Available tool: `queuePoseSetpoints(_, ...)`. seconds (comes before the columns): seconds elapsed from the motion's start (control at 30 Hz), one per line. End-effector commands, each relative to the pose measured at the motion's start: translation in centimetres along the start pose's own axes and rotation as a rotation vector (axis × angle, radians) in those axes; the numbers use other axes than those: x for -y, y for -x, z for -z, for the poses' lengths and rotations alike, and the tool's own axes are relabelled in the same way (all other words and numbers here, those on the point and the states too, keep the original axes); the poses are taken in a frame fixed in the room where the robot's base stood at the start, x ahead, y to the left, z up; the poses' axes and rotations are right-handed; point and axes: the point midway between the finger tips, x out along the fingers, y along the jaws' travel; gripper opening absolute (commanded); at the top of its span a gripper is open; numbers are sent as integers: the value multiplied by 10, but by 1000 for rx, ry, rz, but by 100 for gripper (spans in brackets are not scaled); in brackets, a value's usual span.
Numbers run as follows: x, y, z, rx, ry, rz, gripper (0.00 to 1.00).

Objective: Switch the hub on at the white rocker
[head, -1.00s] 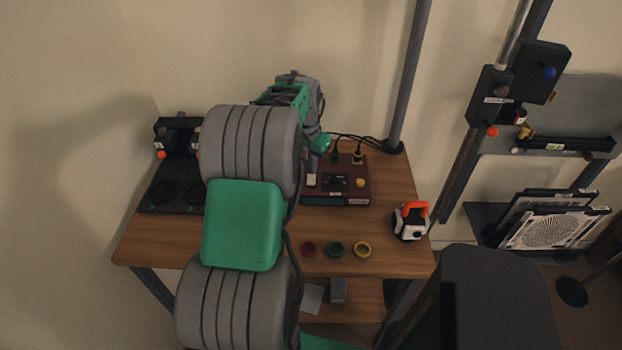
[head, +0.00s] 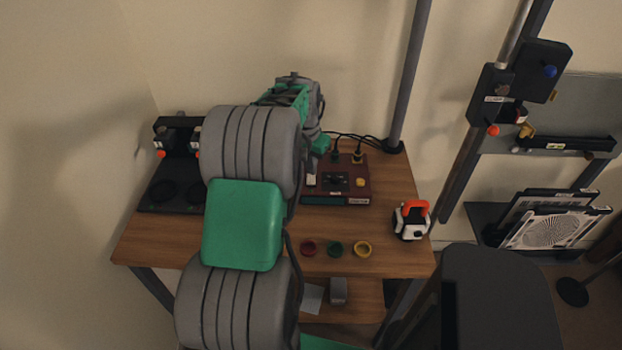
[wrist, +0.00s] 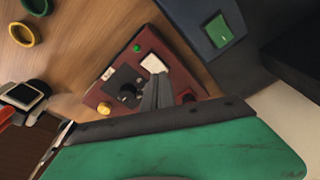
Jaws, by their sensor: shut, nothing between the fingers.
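The hub is a dark red box (head: 353,191) on the wooden table; it also shows in the wrist view (wrist: 104,83). Its white rocker (head: 311,180) sits at the left of its top. In the wrist view the rocker (wrist: 153,63) lies right at the fingertips of my gripper (wrist: 157,78). The fingers are shut and empty and overlap the rocker's lower edge in that view; I cannot tell whether they touch it. A small green dot (wrist: 137,48) shows beside the rocker. In the head view my arm hides most of the gripper.
Red, green and yellow rings (head: 362,249) lie in front. An orange-handled device (head: 411,220) stands right, a dark tray (head: 160,197) left.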

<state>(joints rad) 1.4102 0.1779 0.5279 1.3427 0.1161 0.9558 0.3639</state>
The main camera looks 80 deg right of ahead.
Motion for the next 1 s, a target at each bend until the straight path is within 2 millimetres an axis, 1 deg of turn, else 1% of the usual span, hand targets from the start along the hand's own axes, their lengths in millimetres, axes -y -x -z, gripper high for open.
queuePoseSetpoints(0.8,0,-13,-2,0,0,0,0)
queuePoseSetpoints(0.93,0,-10,-2,0,0,0,0)
queuePoseSetpoints(1.0,0,-5,-1,0,0,0,0)
